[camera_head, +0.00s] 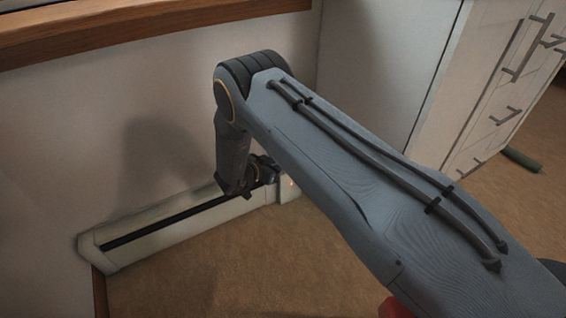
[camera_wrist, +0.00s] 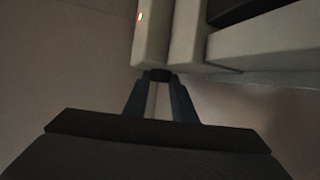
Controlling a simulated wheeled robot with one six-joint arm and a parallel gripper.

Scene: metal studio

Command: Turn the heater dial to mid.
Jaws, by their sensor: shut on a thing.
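The heater (camera_head: 180,222) is a long, low, pale unit with a dark slot, set along the foot of the wall. Its end box (camera_head: 288,188) carries a small orange light. In the wrist view the end of the heater (camera_wrist: 186,35) is at the top, with the orange light at its left. My gripper (camera_wrist: 160,78) is shut on a small dark dial (camera_wrist: 159,74) at the heater's edge. The dial's setting marks cannot be seen. In the head view my arm hides the gripper tips and the dial.
A white cabinet (camera_head: 480,85) with dark bar handles stands to the right of the heater. A wooden ledge (camera_head: 130,22) runs along the wall above. A dark green cylinder (camera_head: 522,160) lies on the brown floor (camera_head: 215,262), which is open in front of the heater.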

